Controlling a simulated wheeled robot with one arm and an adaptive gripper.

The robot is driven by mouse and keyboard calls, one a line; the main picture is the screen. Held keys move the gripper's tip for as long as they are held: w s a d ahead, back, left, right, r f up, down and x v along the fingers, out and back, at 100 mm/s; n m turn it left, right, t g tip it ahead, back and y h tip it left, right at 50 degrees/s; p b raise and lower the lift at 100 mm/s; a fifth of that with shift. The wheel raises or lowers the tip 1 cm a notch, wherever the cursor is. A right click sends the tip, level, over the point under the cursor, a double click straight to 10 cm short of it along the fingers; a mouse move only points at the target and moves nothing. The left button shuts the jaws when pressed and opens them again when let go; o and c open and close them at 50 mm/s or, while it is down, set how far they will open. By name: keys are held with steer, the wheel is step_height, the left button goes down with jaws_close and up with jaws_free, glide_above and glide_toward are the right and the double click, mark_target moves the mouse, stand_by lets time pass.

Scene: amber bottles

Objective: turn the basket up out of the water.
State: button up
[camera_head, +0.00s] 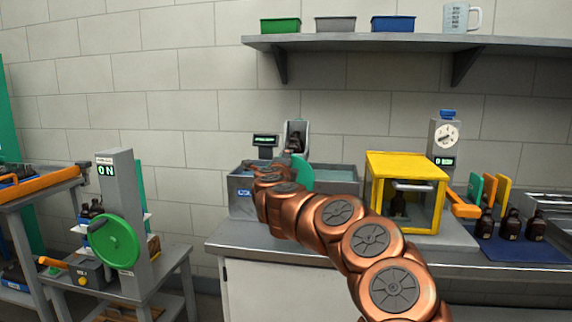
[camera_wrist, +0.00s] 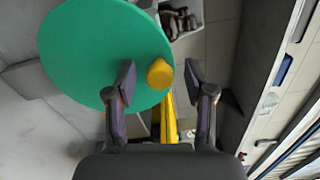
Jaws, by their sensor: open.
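A green disc (camera_head: 301,174) with a yellow knob stands at the water bath, partly hidden by my arm in the head view. In the wrist view the disc (camera_wrist: 95,50) fills the upper left, and the yellow knob (camera_wrist: 159,74) shows between my fingers. My gripper (camera_wrist: 160,82) is open, one finger on each side of the knob; I cannot tell whether either touches it. The grey basket (camera_head: 297,127) holds dark bottles and appears above the bath (camera_head: 242,200). It also shows at the top of the wrist view (camera_wrist: 184,12). The water is partly hidden.
A yellow-framed cabinet (camera_head: 405,165) stands right of the bath, with dark bottles on a blue mat (camera_head: 520,252) farther right. A stand with a green wheel (camera_head: 114,240) is at left. A shelf (camera_head: 400,42) with trays and a jug hangs above.

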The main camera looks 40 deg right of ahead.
steer(key=v, duration=1.2)
stand_by(0.3)
stand_by(0.7)
